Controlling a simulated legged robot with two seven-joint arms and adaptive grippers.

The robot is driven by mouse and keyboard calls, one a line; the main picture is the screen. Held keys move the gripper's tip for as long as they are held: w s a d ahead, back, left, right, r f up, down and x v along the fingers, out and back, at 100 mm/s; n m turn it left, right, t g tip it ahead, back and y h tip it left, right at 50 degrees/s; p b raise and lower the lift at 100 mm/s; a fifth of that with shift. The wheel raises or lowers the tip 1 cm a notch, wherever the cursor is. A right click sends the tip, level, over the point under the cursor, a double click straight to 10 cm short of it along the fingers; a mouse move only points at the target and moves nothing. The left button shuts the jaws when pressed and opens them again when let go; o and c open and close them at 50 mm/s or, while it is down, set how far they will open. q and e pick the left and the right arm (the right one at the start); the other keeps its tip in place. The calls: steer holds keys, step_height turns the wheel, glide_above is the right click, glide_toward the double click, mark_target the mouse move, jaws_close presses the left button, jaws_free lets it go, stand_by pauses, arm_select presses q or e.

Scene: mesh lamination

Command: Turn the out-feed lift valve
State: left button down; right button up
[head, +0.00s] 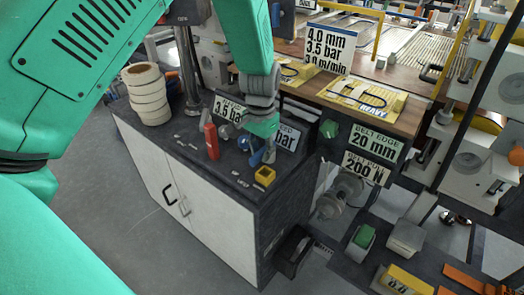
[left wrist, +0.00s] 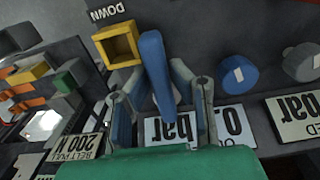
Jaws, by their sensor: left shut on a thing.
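A blue lever (left wrist: 155,62), which looks like the valve's handle, stands on the dark panel in the left wrist view. My left gripper (left wrist: 160,92) is around it, with a finger on each side, shut on it. In the head view my left gripper (head: 262,142) reaches down to the console top, and the blue lever (head: 256,158) shows just below it. A yellow square frame (left wrist: 116,45) stands beside the lever, near a "DOWN" label (left wrist: 106,11). The valve's base is mostly hidden by the lever and fingers. My right gripper is in neither view.
A blue round knob (left wrist: 237,74) sits close by on the panel. A red bottle-like object (head: 211,140) and a stack of white rolls (head: 147,93) stand on the console. Sign plates (head: 286,136) stand close behind the gripper. Floor at the front left is clear.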

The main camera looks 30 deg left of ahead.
arm_select(q)
steer(key=shift+w+a+r+m+p, duration=0.15)
steer(key=shift+a+r+m+p, duration=0.05)
steer(key=shift+m+p, duration=0.2)
steer(key=m+p, duration=0.2)
steer(key=shift+w+a+r+m, duration=0.15)
steer(key=shift+w+a+m, duration=0.05)
steer(key=shift+a+m, duration=0.2)
steer(key=shift+w+a+m+p, duration=0.2)
steer(key=shift+a+m+p, duration=0.15)
steer(key=shift+m+p, duration=0.6)
steer(key=shift+w+a+m+p, duration=0.15)
steer(key=shift+m+p, duration=0.05)
steer(key=shift+m, duration=0.4)
steer(key=shift+w+a+m+p, duration=0.1)
steer(key=shift+w+m+p, duration=0.05)
steer(key=shift+m, duration=0.4)
steer(key=c, duration=1.5)
jaws_free()
steer(key=shift+s, duration=0.1)
